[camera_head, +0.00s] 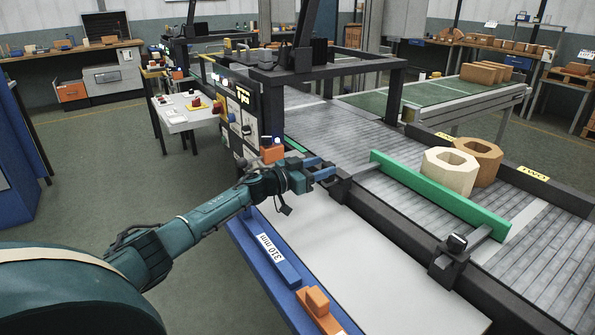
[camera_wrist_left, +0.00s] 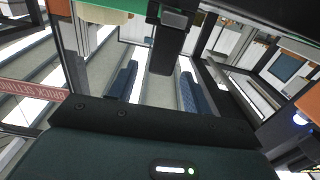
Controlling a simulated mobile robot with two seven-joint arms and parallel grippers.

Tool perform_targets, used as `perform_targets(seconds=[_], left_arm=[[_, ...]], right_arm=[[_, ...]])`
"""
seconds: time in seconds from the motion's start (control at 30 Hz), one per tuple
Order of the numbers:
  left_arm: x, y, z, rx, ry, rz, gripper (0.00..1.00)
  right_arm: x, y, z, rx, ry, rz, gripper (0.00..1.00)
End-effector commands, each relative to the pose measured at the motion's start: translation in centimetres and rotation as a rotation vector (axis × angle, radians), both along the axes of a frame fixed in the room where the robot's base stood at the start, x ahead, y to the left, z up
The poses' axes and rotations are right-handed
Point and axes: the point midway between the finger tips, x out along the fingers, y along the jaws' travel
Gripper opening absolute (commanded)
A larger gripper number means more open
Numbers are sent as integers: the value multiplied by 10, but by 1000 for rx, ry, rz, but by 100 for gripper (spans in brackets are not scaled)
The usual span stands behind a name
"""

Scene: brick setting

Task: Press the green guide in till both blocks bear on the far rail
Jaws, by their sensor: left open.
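The green guide (camera_head: 435,192) is a long bar lying along the grey roller conveyor. Two eight-sided blocks with holes, a cream one (camera_head: 447,172) and a brown one (camera_head: 488,166), stand between it and the dark far rail (camera_head: 545,188). The cream block is nearer the guide, its lower part hidden. The brown block is close to the rail; contact cannot be told. My left gripper (camera_head: 326,170) is open beside a black clamp (camera_head: 341,184) at the near rail. In the left wrist view, a black bar (camera_wrist_left: 166,50) shows between its blue fingers (camera_wrist_left: 158,84). My right gripper is not in view.
A pale flat panel (camera_head: 375,265) lies before the near rail, with a blue "310 mm" bar (camera_head: 272,250) and an orange piece (camera_head: 318,302). A second black clamp (camera_head: 452,250) holds the guide's right end. A dark frame (camera_head: 340,68) spans the conveyor at the back.

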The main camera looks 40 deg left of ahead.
Motion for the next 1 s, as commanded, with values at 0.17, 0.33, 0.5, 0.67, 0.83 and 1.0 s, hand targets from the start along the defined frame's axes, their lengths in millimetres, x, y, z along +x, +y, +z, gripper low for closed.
perform_targets(seconds=[0.17,0.33,0.5,0.67,0.83,1.0], left_arm=[[-36,15,-1,1,3,0,49],[-59,24,-1,-1,1,0,49],[-71,29,0,0,-1,0,49],[-73,30,1,-2,-1,0,49],[-73,30,1,-2,-1,0,49],[-73,30,1,-2,-1,0,49]], right_arm=[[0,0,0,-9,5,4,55],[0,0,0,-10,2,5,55],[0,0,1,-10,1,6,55],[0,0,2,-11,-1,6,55],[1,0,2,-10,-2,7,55],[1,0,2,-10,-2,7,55]])
